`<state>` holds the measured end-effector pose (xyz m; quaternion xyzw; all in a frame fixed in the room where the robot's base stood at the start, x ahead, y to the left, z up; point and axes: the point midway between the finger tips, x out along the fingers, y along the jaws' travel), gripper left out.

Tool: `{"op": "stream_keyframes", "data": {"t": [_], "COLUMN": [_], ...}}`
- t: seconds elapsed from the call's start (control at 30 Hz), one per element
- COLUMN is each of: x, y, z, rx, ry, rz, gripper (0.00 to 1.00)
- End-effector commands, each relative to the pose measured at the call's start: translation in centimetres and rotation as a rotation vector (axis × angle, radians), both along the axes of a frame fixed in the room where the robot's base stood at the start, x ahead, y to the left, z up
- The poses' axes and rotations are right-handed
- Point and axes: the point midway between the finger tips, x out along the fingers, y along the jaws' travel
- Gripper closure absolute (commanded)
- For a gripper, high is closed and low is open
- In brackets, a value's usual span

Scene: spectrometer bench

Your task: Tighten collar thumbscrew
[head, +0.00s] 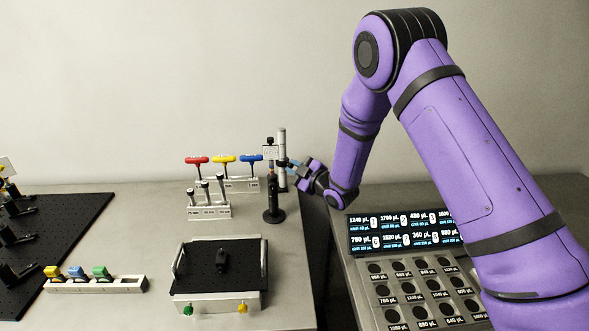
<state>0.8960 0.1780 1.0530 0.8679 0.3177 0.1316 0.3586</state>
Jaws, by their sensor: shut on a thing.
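A slim silver post (282,145) stands upright near the back right of the left bench. My gripper (288,164) comes in from the right at the post, about mid-height, and is shut. The collar thumbscrew is too small to make out. The fingers cover the spot on the post where they grip, and what lies between them is hidden.
Red, yellow and blue T-handled keys (224,160) stand behind short posts (209,212), left of the stand. A black-topped tray (220,268) sits in front. A gap separates this bench from the labelled well panel (420,290) on the right.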

Motion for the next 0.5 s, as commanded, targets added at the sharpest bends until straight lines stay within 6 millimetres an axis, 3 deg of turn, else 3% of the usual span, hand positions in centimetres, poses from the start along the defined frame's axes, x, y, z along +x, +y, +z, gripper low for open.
{"op": "stream_keyframes", "data": {"t": [0.23, 0.27, 0.33, 0.5], "x": [-0.03, -0.03, -0.03, -0.01], "y": [-0.08, -0.08, -0.08, -0.05], "z": [-0.1, -0.1, -0.1, -0.06], "rx": [-0.003, -0.003, -0.002, -0.002], "ry": [0.002, 0.002, 0.001, 0.0], "rz": [-0.001, -0.001, -0.001, 0.0], "gripper": [1.0, 0.76, 0.6, 0.57]}}
